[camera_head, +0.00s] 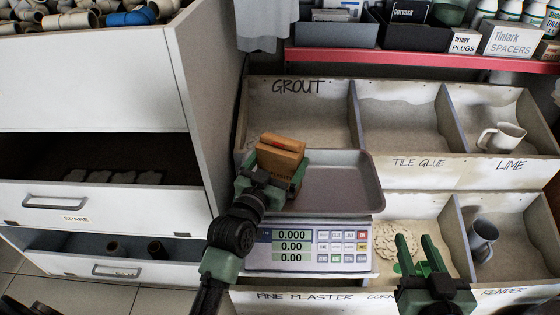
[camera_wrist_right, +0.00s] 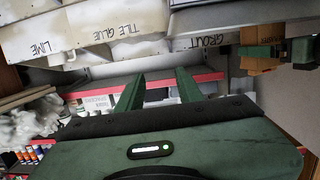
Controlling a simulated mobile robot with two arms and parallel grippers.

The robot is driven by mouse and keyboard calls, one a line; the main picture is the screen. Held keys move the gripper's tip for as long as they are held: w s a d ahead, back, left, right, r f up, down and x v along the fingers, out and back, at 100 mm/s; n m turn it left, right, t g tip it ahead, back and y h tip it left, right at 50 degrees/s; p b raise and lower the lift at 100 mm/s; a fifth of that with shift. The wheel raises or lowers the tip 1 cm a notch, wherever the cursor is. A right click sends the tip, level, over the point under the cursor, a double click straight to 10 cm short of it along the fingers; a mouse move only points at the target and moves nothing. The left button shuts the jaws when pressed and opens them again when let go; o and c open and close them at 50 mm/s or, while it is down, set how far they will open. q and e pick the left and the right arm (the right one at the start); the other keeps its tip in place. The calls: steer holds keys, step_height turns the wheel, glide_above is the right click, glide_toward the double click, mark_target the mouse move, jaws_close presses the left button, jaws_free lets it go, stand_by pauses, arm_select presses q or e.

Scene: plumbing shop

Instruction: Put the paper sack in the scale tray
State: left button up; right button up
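The paper sack (camera_head: 279,158), a brown-orange block with partly hidden lettering, is between the fingers of my left gripper (camera_head: 272,170). The gripper is shut on it, over the left part of the grey scale tray (camera_head: 335,185). The scale's display (camera_head: 292,246) reads 0.000, and I see no clear contact between sack and tray. The sack also shows in the right wrist view (camera_wrist_right: 262,36), beside a green gripper part. My right gripper (camera_head: 418,242) is open and empty, in front of the lower bins right of the scale; its two fingers (camera_wrist_right: 158,82) stand apart in its wrist view.
Bins labelled grout (camera_head: 300,115), tile glue and lime lie behind the scale. A white mug (camera_head: 502,137) and a grey mug (camera_head: 483,238) sit in bins at right. A white drawer cabinet (camera_head: 95,90) stands close at left. A red shelf (camera_head: 420,60) crosses the back.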

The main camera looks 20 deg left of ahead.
arm_select(q)
steer(key=shift+r, duration=0.1)
steer(key=o, duration=1.7)
steer(key=shift+f, duration=0.2)
steer(key=shift+s+r, duration=0.1)
steer(key=shift+r, duration=0.1)
steer(key=s, duration=0.4)
steer(key=s+a+p, duration=0.1)
steer(key=s, duration=0.3)
steer(key=s+p, duration=0.1)
steer(key=s, duration=0.2)
steer(key=shift+s+a, duration=0.15)
steer(key=shift+s, duration=0.25)
arm_select(e)
steer(key=s+d+f+g+h, duration=0.1)
steer(key=s+d+f+g, duration=0.1)
steer(key=s+f+g, duration=0.3)
step_height(320, 180, down, 4)
steer(key=shift+s+d+r+g+h, duration=0.1)
steer(key=shift+s+d+g+h, duration=0.3)
